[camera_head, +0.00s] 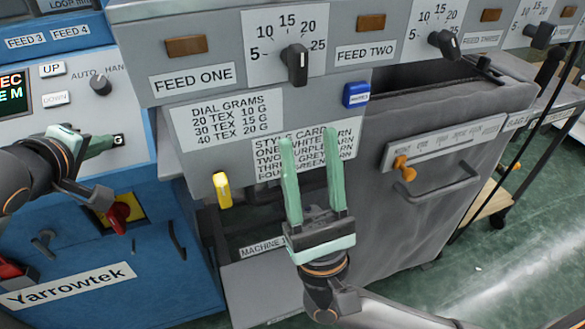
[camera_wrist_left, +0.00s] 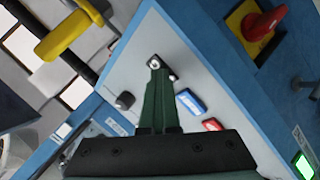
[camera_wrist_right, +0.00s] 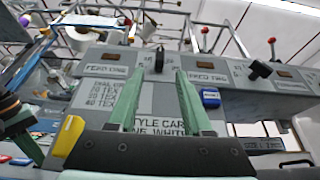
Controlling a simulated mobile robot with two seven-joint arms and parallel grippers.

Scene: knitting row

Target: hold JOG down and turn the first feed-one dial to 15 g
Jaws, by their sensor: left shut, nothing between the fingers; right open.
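The feed-one dial (camera_head: 296,64) is a black knob below a white scale marked 5 to 25, on the grey panel. Its body looks near vertical, below the 15; the exact reading is hard to tell. It also shows in the right wrist view (camera_wrist_right: 159,60). My left gripper (camera_head: 114,141) is shut and empty, its tips at the JOG label (camera_head: 119,139), which they mostly cover. In the left wrist view the tips meet a small button plate (camera_wrist_left: 161,65); whether the button is pressed cannot be told. My right gripper (camera_head: 311,140) is open and empty, below the dial, before the panel.
The feed-two dial (camera_head: 444,43) is to the right, with a blue button (camera_head: 356,94) below and left of it. A yellow handle (camera_head: 222,190) hangs under the panel. A red knob (camera_head: 118,216) and the AUTO/HAND knob (camera_head: 100,85) are near my left gripper.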

